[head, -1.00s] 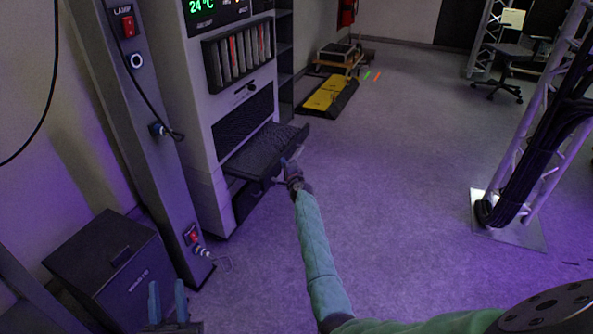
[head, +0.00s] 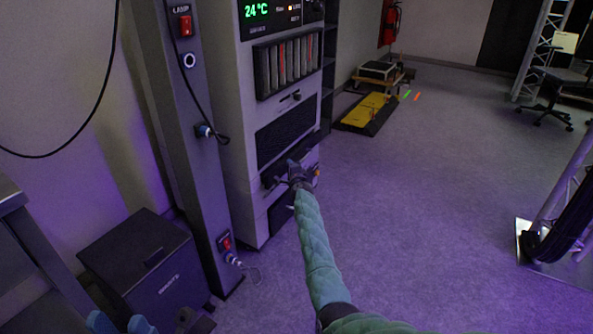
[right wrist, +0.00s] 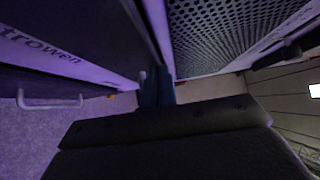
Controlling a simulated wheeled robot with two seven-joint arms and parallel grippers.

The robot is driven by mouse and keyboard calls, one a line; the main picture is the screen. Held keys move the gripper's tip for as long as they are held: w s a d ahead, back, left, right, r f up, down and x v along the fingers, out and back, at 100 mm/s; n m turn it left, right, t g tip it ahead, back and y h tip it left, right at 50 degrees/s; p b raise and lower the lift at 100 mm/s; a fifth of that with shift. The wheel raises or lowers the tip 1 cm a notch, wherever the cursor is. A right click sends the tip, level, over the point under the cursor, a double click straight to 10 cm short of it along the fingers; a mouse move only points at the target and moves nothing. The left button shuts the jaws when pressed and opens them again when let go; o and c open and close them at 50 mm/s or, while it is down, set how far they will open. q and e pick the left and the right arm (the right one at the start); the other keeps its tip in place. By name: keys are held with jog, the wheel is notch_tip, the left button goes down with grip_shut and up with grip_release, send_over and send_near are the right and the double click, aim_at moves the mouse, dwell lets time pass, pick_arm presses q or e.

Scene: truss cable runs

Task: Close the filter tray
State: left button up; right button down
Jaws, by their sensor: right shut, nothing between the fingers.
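The filter tray (head: 268,181) is the dark tray low in the grey cabinet (head: 237,150), below the dark mesh panel. It now sits in or almost in; my gripper hides much of its front, so I cannot tell if it is flush. My right gripper (head: 295,170) is shut and empty at the tray front, touching it or very close. Its blue fingers show in the right wrist view (right wrist: 156,88), beside a perforated panel (right wrist: 225,38). My left gripper (head: 121,322) is at the bottom left edge, fingers apart, away from the cabinet.
A grey post (head: 190,130) with red switches and a hanging cable stands left of the cabinet. A dark box (head: 145,265) is on the floor beside it. A yellow-topped platform (head: 368,110) lies behind. A truss (head: 565,205) stands at right. The floor between is clear.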

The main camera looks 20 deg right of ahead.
jog(key=shift+w+a, duration=0.7)
jog(key=shift+w, duration=0.05)
jog(key=shift+w+a+r, duration=0.1)
jog(key=shift+w+r, duration=0.05)
jog(key=shift+a+r, duration=0.1)
